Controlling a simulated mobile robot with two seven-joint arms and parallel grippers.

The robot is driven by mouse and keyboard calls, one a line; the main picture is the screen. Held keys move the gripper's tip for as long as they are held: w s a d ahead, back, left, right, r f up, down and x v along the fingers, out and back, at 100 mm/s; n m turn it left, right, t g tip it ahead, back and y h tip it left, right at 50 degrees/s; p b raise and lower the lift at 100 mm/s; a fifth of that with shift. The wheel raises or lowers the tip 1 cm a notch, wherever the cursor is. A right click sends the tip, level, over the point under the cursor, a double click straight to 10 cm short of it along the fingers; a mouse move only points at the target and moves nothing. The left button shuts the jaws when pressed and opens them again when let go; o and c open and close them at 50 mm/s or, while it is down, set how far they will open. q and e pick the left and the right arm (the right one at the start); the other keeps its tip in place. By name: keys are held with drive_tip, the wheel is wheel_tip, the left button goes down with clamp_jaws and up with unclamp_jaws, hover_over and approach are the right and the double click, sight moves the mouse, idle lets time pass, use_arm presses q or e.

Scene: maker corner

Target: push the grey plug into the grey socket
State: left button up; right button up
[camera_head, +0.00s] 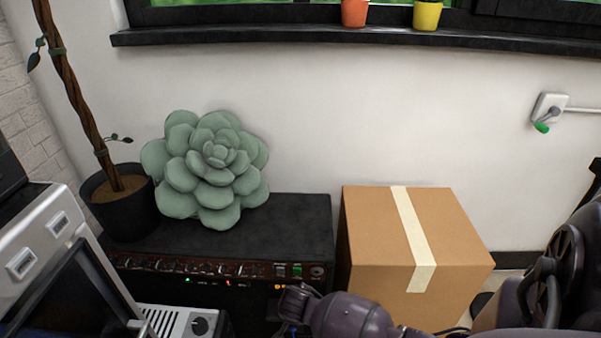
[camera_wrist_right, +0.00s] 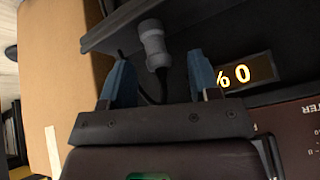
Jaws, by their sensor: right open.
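A grey cylindrical connector (camera_wrist_right: 153,45), which looks like the grey plug, shows in the right wrist view against a dark surface. A dark cable runs from its lower end. My right gripper (camera_wrist_right: 159,62) is open, with one blue finger on each side of the connector. I see no clear contact between fingers and connector. I cannot make out the grey socket. In the head view my right arm reaches in low at the middle, in front of the black amplifier (camera_head: 290,215), and hides the connector. My left gripper is not in view.
A lit display (camera_wrist_right: 235,75) reading "% 0" is close to the right finger. A cardboard box (camera_head: 375,235) stands right of the amplifier. A potted plant (camera_head: 120,215) stands at the left.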

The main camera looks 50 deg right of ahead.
drive_tip(key=shift+c, duration=0.3)
drive_tip(key=c, duration=0.9)
drive_tip(key=shift+r, duration=0.1)
drive_tip(key=shift+a+r+p, duration=0.15)
drive_tip(key=shift+r+p, duration=0.3)
drive_tip(key=shift+p, duration=0.05)
wheel_tip(320, 180, up, 8)
drive_tip(key=p, duration=0.5)
drive_tip(key=shift+w+a+f, duration=0.1)
drive_tip(key=shift+f, duration=0.15)
use_arm(q)
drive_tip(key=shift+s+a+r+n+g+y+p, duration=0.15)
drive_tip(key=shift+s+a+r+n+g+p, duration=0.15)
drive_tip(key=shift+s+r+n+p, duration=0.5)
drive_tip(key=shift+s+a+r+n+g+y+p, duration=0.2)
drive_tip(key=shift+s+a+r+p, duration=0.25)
drive_tip(key=shift+p, duration=0.65)
use_arm(e)
drive_tip(key=s+a+f, duration=0.1)
drive_tip(key=s+a, duration=1.2)
drive_tip(key=a, duration=0.1)
drive_tip(key=shift+s+a+f, duration=0.15)
drive_tip(key=shift+a+f, duration=0.15)
drive_tip(key=shift+a, duration=0.1)
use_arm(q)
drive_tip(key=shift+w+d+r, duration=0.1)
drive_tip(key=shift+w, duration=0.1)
use_arm(e)
drive_tip(key=shift+r, duration=0.1)
